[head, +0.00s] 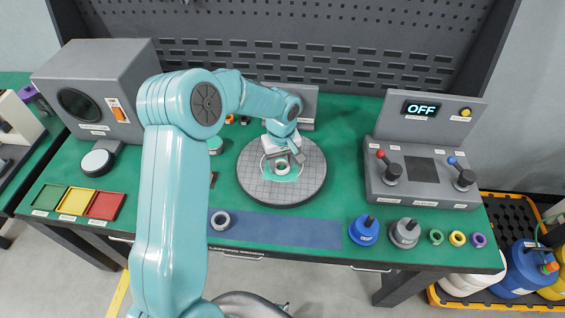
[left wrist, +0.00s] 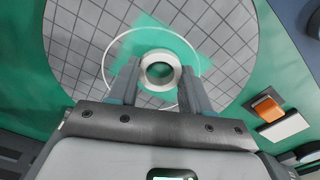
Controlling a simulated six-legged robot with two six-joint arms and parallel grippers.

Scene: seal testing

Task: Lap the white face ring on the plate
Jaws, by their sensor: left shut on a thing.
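The round grey lapping plate (head: 310,170) with grid lines sits on the green bench; it fills much of the left wrist view (left wrist: 80,45). The white face ring (head: 277,169) is on or just above the plate's middle, over a translucent teal patch and inside a thin white circle. My left gripper (head: 284,160) reaches down over the plate from the left, shut on the ring. In the left wrist view the ring (left wrist: 174,72) sits between the two finger tips (left wrist: 160,75). Whether it touches the plate is hard to tell. My right gripper is out of view.
A second pale ring (head: 213,221) lies on the blue strip (head: 290,230). Blue and grey knobbed parts (head: 364,231) and several small coloured rings stand front right. A control box (head: 422,185) reading OFF is at right. Coloured trays (head: 75,202) and a grey machine (head: 95,85) are left.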

